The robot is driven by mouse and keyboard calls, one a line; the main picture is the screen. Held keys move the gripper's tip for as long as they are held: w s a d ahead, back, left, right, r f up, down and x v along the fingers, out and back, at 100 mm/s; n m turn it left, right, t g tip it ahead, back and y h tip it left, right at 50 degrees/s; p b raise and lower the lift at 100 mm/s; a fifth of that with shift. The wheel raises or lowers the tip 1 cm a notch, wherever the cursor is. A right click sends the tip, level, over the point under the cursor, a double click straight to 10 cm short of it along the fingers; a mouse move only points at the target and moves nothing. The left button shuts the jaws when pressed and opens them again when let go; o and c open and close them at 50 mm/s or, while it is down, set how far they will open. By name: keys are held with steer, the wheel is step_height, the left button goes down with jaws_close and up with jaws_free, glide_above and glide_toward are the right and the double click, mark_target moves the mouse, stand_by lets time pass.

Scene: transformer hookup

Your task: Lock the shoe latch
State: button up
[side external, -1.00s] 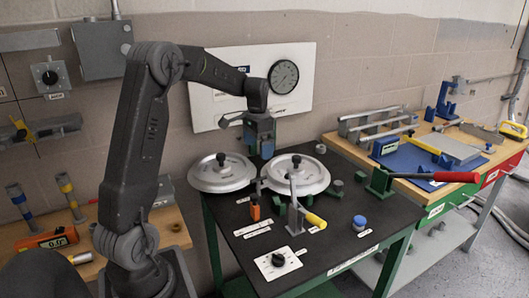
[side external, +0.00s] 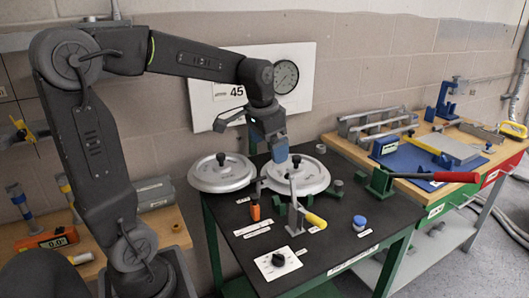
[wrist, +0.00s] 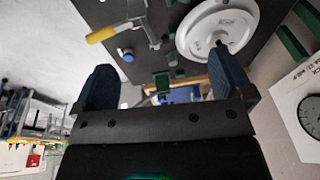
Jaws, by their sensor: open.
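A grey latch-like clamp with a yellow handle (side external: 315,219) stands on the black table top, with an upright grey lever (side external: 293,197). I cannot tell for sure that this is the shoe latch, or whether it is locked. The yellow handle also shows at the upper left of the wrist view (wrist: 102,34). My gripper (side external: 280,153) points down above the right-hand silver disc, behind and above the clamp, apart from it. In the wrist view its two blue fingers (wrist: 165,85) are wide apart with nothing held between them.
Two silver discs with black knobs, left (side external: 221,172) and right (side external: 312,179), sit at the table's back. An orange block (side external: 254,208), a blue-capped jar (side external: 359,222) and a dial plate (side external: 278,262) stand around the clamp. A red-handled green tool (side external: 455,177) extends at right.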

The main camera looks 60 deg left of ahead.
steer(key=s+d+t, duration=0.1)
steer(key=s+d, duration=0.2)
steer(key=d, duration=0.2)
steer(key=shift+s+r, duration=0.35)
steer(key=shift+r, duration=0.05)
steer(key=s+d+f+t, duration=0.1)
steer(key=s+d+t, duration=0.1)
steer(key=s+d, duration=0.6)
steer(key=shift+s+f+h, duration=0.4)
steer(key=shift+s, duration=0.4)
